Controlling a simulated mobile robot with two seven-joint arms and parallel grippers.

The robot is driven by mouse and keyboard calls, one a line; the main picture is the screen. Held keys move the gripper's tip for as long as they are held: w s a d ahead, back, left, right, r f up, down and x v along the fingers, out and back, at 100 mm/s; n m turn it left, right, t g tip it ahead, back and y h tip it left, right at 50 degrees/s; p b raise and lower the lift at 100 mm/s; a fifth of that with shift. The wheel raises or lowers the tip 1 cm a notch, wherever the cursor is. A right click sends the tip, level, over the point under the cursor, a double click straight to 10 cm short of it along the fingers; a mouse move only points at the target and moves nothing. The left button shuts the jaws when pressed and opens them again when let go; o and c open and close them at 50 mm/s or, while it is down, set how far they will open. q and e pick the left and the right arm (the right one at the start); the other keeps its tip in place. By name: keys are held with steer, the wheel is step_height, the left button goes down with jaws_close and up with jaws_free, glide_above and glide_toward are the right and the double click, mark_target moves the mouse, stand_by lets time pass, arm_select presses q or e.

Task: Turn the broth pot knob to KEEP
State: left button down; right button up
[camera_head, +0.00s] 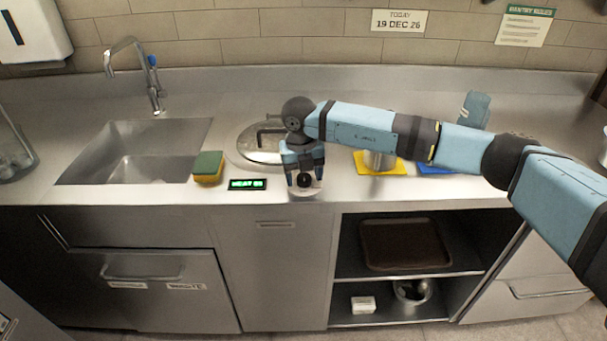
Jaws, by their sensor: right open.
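The broth pot (262,137) is a round metal well with a lid and handle set in the counter, partly hidden by my right arm. Its black knob (304,180) sits on a pale plate at the counter's front edge. A small display (248,184) with green text, which seems to start with "HEAT", is left of the knob. Any marks around the knob are too small to read. My left gripper is not in view.
A green and yellow sponge (208,167) lies left of the display, by the sink (135,152) and tap (150,75). A yellow mat (380,168) with a metal container and a blue mat (436,168) lie to the right, under my arm. A tray (405,244) is on the shelf below.

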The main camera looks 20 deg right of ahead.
steer(key=shift+c, duration=0.9)
steer(key=c, duration=0.8)
steer(key=shift+o, duration=0.2)
